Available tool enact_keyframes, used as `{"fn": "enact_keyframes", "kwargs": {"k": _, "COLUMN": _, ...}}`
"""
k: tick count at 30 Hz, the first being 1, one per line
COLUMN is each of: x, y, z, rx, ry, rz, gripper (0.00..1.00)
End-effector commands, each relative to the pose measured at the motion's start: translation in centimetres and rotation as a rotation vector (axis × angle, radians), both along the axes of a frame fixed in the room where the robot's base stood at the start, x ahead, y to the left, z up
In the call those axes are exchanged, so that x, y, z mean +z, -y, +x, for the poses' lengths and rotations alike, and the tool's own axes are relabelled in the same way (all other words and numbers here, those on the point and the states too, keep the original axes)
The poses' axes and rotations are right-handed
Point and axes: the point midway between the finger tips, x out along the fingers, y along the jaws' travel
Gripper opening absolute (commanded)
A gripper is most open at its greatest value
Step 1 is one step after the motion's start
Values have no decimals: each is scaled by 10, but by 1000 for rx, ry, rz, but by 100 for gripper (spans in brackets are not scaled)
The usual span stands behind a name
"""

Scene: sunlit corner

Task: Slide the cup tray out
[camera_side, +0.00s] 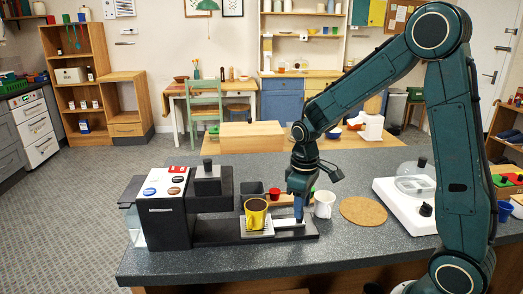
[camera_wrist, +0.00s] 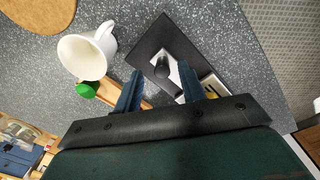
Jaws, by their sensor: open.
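The cup tray (camera_side: 290,224) is a light metal slide on the long black base (camera_side: 225,232) of the coffee machine (camera_side: 165,215). A yellow cup (camera_side: 256,214) stands upright on its grated part. In the wrist view the tray's metal end (camera_wrist: 173,76) carries a dark upright knob (camera_wrist: 162,70). My gripper (camera_side: 298,214) is open, pointing down over the tray's right end, right of the yellow cup. In the wrist view the fingers (camera_wrist: 160,88) lie on either side of the knob's line; contact cannot be told. The yellow cup is mostly hidden there.
A white mug (camera_side: 324,204) stands close to the right of my gripper. A round cork mat (camera_side: 363,211) and a white scale-like device (camera_side: 405,200) lie further right. The front counter strip is clear.

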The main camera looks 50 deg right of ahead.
Motion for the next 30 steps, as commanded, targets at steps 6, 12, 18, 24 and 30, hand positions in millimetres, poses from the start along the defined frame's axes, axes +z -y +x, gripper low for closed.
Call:
{"fn": "enact_keyframes", "kwargs": {"k": 6, "x": 37, "y": -2, "z": 1, "rx": 0, "ry": 6, "rz": -2, "gripper": 40}}
{"fn": "enact_keyframes", "kwargs": {"k": 12, "x": 72, "y": -3, "z": 0, "rx": -2, "ry": 5, "rz": -2, "gripper": 40}}
{"fn": "enact_keyframes", "kwargs": {"k": 18, "x": 98, "y": -4, "z": -1, "rx": -2, "ry": 3, "rz": -3, "gripper": 40}}
{"fn": "enact_keyframes", "kwargs": {"k": 24, "x": 111, "y": -5, "z": -1, "rx": -2, "ry": 0, "rz": -2, "gripper": 40}}
{"fn": "enact_keyframes", "kwargs": {"k": 30, "x": 113, "y": -5, "z": -1, "rx": -2, "ry": -1, "rz": -1, "gripper": 40}}
